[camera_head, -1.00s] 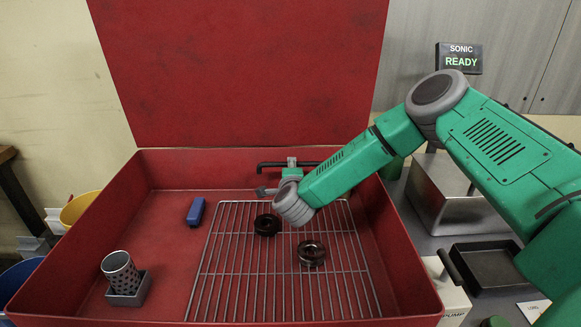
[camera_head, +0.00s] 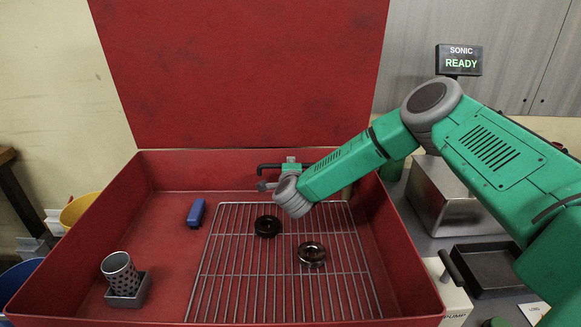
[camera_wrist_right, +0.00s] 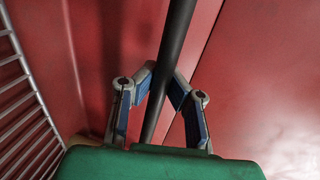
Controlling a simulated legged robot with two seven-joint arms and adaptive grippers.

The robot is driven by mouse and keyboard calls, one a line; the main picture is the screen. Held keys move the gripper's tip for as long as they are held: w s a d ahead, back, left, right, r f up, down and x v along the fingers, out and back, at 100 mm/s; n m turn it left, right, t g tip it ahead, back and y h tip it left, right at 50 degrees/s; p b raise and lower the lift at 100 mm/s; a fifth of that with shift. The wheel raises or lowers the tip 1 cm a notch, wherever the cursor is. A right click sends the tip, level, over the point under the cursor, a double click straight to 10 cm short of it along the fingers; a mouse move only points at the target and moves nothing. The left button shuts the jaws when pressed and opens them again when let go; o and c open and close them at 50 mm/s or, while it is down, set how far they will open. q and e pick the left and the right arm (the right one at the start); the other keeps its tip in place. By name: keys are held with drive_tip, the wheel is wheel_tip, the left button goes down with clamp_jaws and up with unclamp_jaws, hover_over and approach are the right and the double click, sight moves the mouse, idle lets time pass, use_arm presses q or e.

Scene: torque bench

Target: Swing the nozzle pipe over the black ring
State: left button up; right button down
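The black nozzle pipe (camera_head: 270,166) runs sideways above the back of the red basin, its left end bent downward. In the right wrist view the dark pipe (camera_wrist_right: 168,75) crosses between the blue-padded fingers. My right gripper (camera_wrist_right: 163,78) has one finger on each side of the pipe, tips very near it. Contact is unclear, and my wrist hides much of the gripper in the head view. The black ring (camera_head: 267,226) lies flat on the wire rack, in front of and below the pipe. My left gripper is not in view.
A second, shinier dark ring (camera_head: 311,254) lies on the wire rack (camera_head: 262,297). The red basin (camera_head: 62,250) has high walls and a raised lid (camera_head: 240,70).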

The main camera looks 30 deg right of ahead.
drive_tip(key=s+a+n+t+y, duration=0.2)
drive_tip(key=s+n+y, duration=0.3)
drive_tip(key=s+y, duration=0.2)
drive_tip(key=shift+s+a+f+n+y, duration=0.3)
drive_tip(key=shift+s+n, duration=0.1)
drive_tip(key=shift+s, duration=0.6)
drive_tip(key=c, duration=1.5)
unclamp_jaws()
drive_tip(key=shift+d, duration=0.1)
drive_tip(key=shift+c, duration=0.2)
drive_tip(key=shift+w+r, duration=0.1)
